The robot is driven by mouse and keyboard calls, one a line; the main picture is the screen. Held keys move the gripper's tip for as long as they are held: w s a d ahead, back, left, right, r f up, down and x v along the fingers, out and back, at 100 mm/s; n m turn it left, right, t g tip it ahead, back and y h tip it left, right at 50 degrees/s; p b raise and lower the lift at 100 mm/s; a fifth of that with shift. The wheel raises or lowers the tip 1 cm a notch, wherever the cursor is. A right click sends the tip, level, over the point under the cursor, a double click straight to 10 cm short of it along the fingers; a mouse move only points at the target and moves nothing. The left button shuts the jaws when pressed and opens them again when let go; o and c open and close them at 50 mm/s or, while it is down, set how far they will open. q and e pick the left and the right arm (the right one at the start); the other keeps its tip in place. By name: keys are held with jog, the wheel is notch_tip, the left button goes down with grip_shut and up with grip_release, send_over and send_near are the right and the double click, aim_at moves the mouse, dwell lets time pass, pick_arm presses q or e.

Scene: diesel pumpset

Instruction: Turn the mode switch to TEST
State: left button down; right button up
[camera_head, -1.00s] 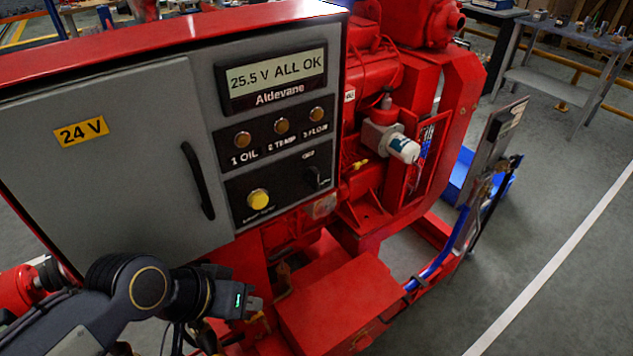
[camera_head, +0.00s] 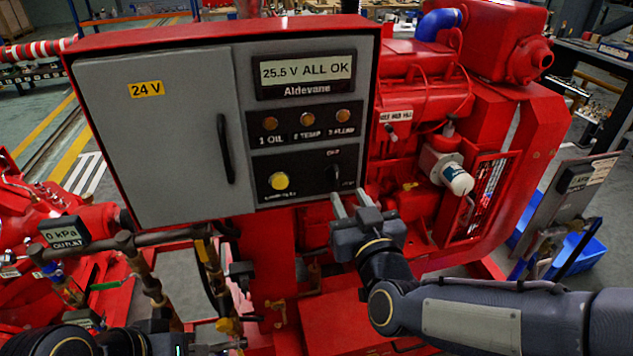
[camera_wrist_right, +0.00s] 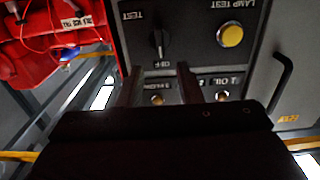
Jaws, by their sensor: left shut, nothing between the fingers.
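The mode switch (camera_head: 335,176) is a black knob on the lower right of the grey control panel. It also shows in the right wrist view (camera_wrist_right: 158,41), which is upside down. Its handle stands upright, in line with the OFF label; the TEST label is at its lower right in the head view. My right gripper (camera_head: 347,194) is open and empty, its fingertips just below and in front of the switch, apparently apart from it. Both fingers (camera_wrist_right: 158,78) show in the wrist view. My left gripper (camera_head: 232,346) is shut and partly cut off at the bottom edge.
The yellow lamp test button (camera_head: 280,181) is left of the switch. Above are indicator lamps (camera_head: 307,119) and a display (camera_head: 305,71) reading "25.5 V ALL OK". The cabinet door with its handle (camera_head: 226,116) is shut. Pipes (camera_head: 150,275) stand at lower left, the red engine at right.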

aim_at(337, 175)
jog(key=x, duration=0.7)
jog(key=shift+w+a, duration=0.15)
jog(key=shift+w, duration=0.2)
jog(key=shift+c, duration=0.3)
grip_shut()
